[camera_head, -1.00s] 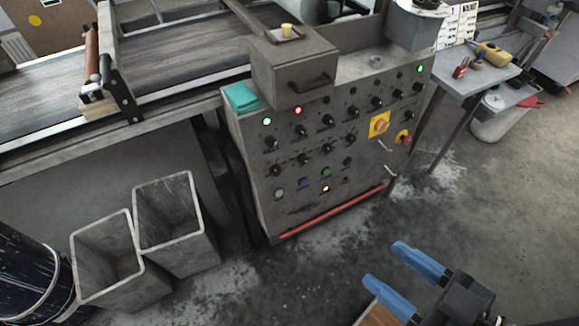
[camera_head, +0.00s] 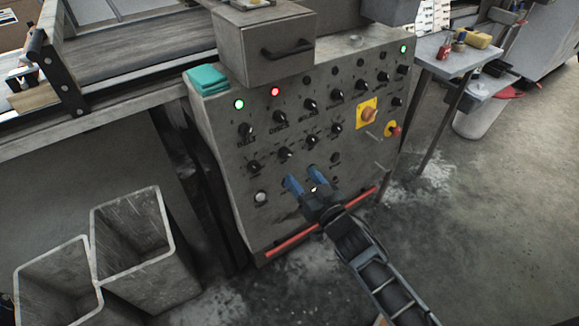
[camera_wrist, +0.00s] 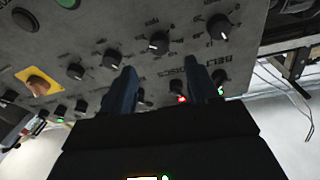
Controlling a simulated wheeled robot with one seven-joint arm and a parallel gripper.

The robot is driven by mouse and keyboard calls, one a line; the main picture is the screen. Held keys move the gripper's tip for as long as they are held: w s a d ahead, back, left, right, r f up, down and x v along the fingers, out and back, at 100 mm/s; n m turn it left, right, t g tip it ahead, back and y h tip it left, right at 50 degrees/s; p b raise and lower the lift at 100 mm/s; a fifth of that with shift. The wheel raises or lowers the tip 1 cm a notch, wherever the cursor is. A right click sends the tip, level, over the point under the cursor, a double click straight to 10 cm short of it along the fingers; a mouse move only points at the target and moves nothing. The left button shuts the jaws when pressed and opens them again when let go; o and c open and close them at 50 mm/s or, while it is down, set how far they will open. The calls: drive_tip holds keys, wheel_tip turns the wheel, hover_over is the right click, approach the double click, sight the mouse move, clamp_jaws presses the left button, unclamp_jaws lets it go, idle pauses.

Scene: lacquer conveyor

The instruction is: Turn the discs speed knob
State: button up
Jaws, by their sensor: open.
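The grey control panel (camera_head: 225,160) carries rows of black knobs. The knob by the label that seems to read DISCS (camera_head: 278,117) sits in the upper row below the red light. My gripper (camera_head: 303,178) is open and empty, its blue fingers pointing at the panel's lower part, below and right of that knob. In the wrist view my gripper (camera_wrist: 162,70) faces the panel, which appears upside down. The DISCS label shows between the fingers there, and a lower-row knob (camera_wrist: 158,43) lies just beyond them. Whether the fingertips touch the panel cannot be told.
A green light (camera_head: 239,104) and red light (camera_head: 275,91) top the panel. A yellow-backed rotary switch (camera_head: 368,113) and red button (camera_head: 395,130) are at its right. A red bar (camera_head: 292,242) runs along its bottom. Grey bins (camera_head: 130,240) stand left; a side table (camera_head: 440,60) stands right.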

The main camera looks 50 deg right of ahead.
sight(287, 155)
drive_tip(key=shift+x, duration=4)
drive_tip(key=shift+d, duration=0.1)
drive_tip(key=shift+c, duration=0.4)
drive_tip(key=c, duration=1)
drive_tip(key=shift+o, duration=0.2)
drive_tip(key=shift+n, duration=0.3)
drive_tip(key=n+y+p, duration=0.1)
drive_tip(key=n+p, duration=0.1)
drive_tip(key=n, duration=0.2)
drive_tip(key=shift+s+d+n+t, duration=0.1)
drive_tip(key=shift+d+n+t, duration=0.05)
drive_tip(key=shift+n+t, duration=0.2)
drive_tip(key=n+p, duration=0.1)
drive_tip(key=n, duration=0.2)
drive_tip(key=n+y, duration=0.1)
drive_tip(key=n, duration=0.2)
drive_tip(key=shift+d+y+p, duration=0.1)
drive_tip(key=shift+y+p, duration=0.2)
drive_tip(key=shift+p, duration=0.05)
drive_tip(key=shift+n, duration=0.25)
